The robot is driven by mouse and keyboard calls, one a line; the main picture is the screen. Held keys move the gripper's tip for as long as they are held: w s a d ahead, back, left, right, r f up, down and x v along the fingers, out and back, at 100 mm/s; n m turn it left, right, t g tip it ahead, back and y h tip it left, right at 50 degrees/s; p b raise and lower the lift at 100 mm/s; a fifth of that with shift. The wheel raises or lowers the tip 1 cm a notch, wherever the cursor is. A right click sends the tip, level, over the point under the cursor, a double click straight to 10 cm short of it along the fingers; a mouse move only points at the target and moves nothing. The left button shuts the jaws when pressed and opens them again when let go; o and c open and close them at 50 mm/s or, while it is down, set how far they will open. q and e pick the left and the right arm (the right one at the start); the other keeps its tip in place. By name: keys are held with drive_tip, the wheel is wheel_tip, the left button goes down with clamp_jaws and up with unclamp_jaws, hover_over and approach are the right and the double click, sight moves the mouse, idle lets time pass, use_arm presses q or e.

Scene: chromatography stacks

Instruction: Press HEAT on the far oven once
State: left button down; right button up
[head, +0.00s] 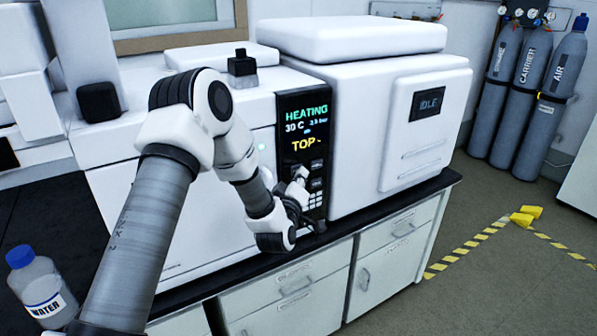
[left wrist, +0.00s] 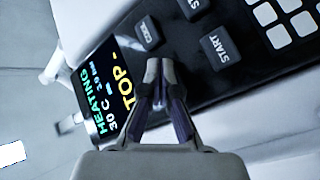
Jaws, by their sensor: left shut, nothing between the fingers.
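The white instrument's black control panel (head: 304,108) has a lit display reading HEATING, 30 C and TOP. The display (left wrist: 112,88) also shows sideways in the left wrist view. My left gripper (head: 300,178) is shut and empty in front of the panel's buttons, partly covering them. In the left wrist view its fingertips (left wrist: 161,66) are together, just below a dark button (left wrist: 147,33) whose small label I cannot read surely. A START button (left wrist: 222,47) lies to the right. Contact between the fingertips and the panel cannot be told. My right gripper is out of view.
A white unit with an IDLE screen (head: 429,104) stands right of the panel. A water bottle (head: 40,286) stands at the lower left. A small dark-capped bottle (head: 242,66) sits on top. Gas cylinders (head: 547,98) stand at the far right. Floor at right is mostly clear.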

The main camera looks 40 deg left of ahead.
use_arm(q)
drive_tip(key=shift+d, duration=0.1)
drive_tip(key=shift+s+d+b, duration=0.4)
drive_tip(key=shift+d, duration=0.3)
drive_tip(key=d, duration=0.1)
drive_tip(key=s+d+b, duration=0.1)
drive_tip(key=d, duration=0.1)
drive_tip(key=s+d+b, duration=0.1)
drive_tip(key=shift+d, duration=0.35)
idle(0.6)
